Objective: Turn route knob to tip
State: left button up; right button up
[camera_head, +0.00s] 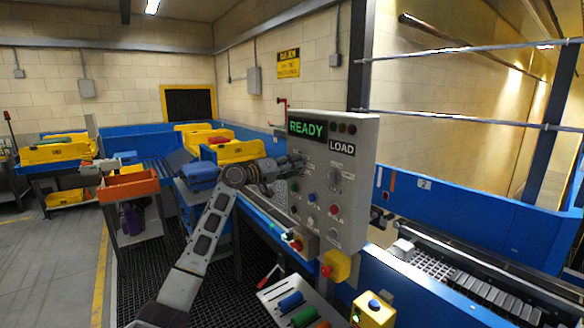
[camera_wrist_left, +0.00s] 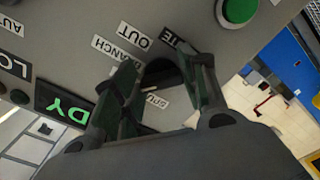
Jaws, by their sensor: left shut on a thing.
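The grey control panel (camera_head: 354,185) stands upright with a green READY display (camera_head: 307,129) and a LOAD label (camera_head: 341,147). My left gripper (camera_head: 296,163) is at the panel's left part, below the display. In the left wrist view my gripper (camera_wrist_left: 163,88) has its two dark fingers closed on either side of a dark round knob (camera_wrist_left: 160,70). Labels around it read OUT and BRANCH, with others partly covered. The fingers hide the knob in the head view. My right gripper is not in view.
A green button (camera_wrist_left: 237,10) sits near the knob. Other knobs and a red button (camera_head: 334,210) are on the panel. A yellow box with a red button (camera_head: 336,267) is below it. The conveyor's blue side (camera_head: 480,225) runs to the right. An orange bin (camera_head: 128,187) stands left.

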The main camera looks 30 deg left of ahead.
pick_arm(q)
jog(key=o, duration=1)
jog(key=shift+v, duration=6.05)
jog(key=shift+f, duration=0.1)
